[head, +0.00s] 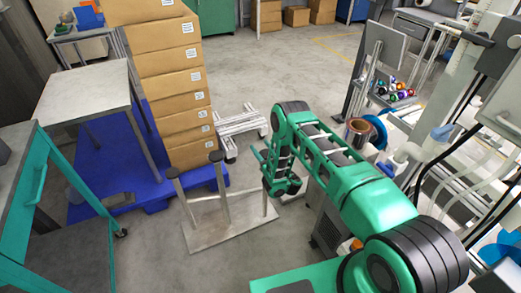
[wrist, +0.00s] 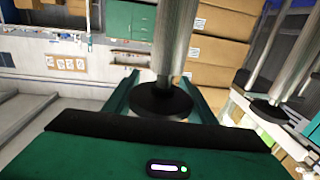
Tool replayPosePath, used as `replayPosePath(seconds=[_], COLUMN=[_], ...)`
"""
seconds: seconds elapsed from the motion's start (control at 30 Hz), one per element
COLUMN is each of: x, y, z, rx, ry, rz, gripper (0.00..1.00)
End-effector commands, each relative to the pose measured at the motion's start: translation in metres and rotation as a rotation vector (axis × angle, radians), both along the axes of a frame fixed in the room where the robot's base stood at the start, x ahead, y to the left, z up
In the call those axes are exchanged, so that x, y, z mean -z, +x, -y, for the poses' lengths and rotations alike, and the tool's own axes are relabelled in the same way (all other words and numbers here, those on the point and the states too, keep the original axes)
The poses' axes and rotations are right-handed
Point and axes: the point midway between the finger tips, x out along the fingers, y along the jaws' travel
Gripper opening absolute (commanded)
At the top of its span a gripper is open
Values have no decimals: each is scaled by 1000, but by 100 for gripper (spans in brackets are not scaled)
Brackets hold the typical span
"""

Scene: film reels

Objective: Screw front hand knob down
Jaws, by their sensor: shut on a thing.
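A flat grey plate (head: 235,231) on the floor carries upright metal posts. Two posts show dark round knobs on top, the left knob (head: 173,172) and the middle knob (head: 215,156). My gripper (head: 264,172) is at the right post (head: 264,203) and hides its top. In the wrist view, a black disc-shaped hand knob (wrist: 160,102) on a metal post (wrist: 176,40) sits between the green fingers of my gripper (wrist: 163,90), which is shut on it. Another knob (wrist: 268,113) stands apart at the right. The knob's thread is not visible.
Stacked cardboard boxes (head: 185,80) stand on a blue pallet (head: 155,195) behind the plate. A small table (head: 85,90) and a teal cart (head: 45,170) are at left. Equipment with a copper-coloured roll (head: 357,132) is at right. Floor in front of the plate is clear.

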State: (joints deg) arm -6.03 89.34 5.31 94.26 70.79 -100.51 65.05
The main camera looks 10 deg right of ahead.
Motion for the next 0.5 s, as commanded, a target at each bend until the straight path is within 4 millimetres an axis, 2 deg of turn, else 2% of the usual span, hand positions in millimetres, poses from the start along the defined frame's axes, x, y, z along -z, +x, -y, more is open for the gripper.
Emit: replayPosePath(seconds=[0.5], x=[0], y=[1], z=[19], rx=[333], ry=[9], rz=[-3], gripper=[28])
